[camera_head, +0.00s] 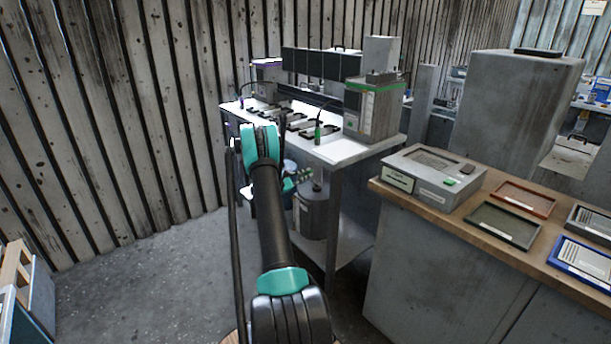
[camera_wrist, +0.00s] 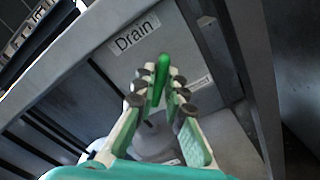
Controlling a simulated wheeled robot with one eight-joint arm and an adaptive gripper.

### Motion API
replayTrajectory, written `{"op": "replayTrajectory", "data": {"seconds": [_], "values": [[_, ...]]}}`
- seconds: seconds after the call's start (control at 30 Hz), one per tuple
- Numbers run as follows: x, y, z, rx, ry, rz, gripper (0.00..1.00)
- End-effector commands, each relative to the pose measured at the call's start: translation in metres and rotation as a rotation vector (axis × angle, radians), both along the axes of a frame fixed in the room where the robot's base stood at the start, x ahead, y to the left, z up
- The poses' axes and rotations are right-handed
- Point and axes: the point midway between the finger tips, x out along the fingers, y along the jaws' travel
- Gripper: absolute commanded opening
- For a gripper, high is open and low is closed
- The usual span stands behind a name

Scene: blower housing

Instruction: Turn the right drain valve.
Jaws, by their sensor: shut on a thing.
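The drain valve's green handle (camera_wrist: 163,68) stands up between my fingertips in the wrist view. My gripper (camera_wrist: 160,88) is shut on this handle, with a finger on each side. A label reading "Drain" (camera_wrist: 135,36) is on the grey panel just behind. In the head view my gripper (camera_head: 297,180) reaches under the white-topped bench, in front of a grey tank (camera_head: 314,213). The valve's body is mostly hidden by my fingers and cannot be made out in the head view.
The white bench top (camera_head: 345,152) lies above my gripper, with a bench leg (camera_head: 333,235) to its right. A wooden-topped counter (camera_head: 440,215) with several trays stands further right. Open floor (camera_head: 150,275) lies to the left.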

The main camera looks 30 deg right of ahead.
Motion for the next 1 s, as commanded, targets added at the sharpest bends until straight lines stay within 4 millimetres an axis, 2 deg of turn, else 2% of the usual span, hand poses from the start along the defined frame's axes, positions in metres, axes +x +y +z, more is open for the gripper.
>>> {"op": "replayTrajectory", "data": {"seconds": [0.6, 1.0], "values": [[-0.0023, 0.0006, -0.0042, 0.045, -0.558, -0.001, 0.00], [-0.0028, 0.0007, -0.0058, 0.062, -0.765, -0.001, 0.00]]}}
